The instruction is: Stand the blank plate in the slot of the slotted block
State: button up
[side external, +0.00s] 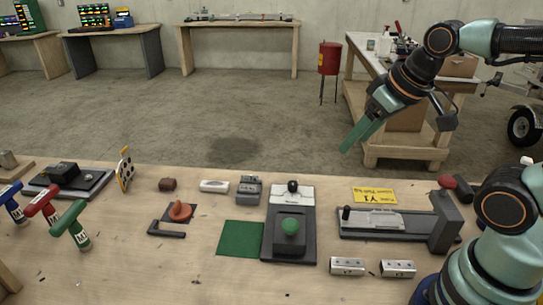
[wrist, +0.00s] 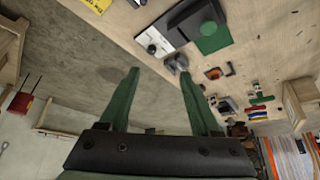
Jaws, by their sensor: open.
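My gripper (side external: 348,147) is held high above the far edge of the bench, to the right of the middle, with its green fingers pointing down and left. In the wrist view my gripper (wrist: 160,72) is open, with nothing between the fingers. A small grey block with grooves (side external: 249,189) lies on the bench and may be the slotted block. A pale flat piece (side external: 372,220) lies on the dark fixture at the right. I cannot tell for certain whether it is the blank plate. A white bar (side external: 213,186) lies left of the grey block.
A yellow card (side external: 374,195) lies near the far edge. Two silver blocks (side external: 347,265) (side external: 397,268) lie in front. T-handled tools (side external: 75,225) stand at the left. Bare wood lies front left.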

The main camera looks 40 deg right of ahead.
jog(key=c, duration=0.3)
jog(key=shift+c, duration=0.2)
jog(key=n+g, duration=0.3)
jog(key=n, duration=0.7)
send_over(248, 176)
jog(key=f, duration=1.5)
jog(key=shift+s+f, duration=0.2)
jog(key=shift+f, duration=0.2)
jog(key=shift+s+x, duration=0.2)
jog(key=shift+x, duration=0.7)
jog(key=shift+s+x, duration=0.2)
jog(key=shift+x, duration=0.65)
jog(key=shift+s+x, duration=0.2)
jog(key=shift+x, duration=0.7)
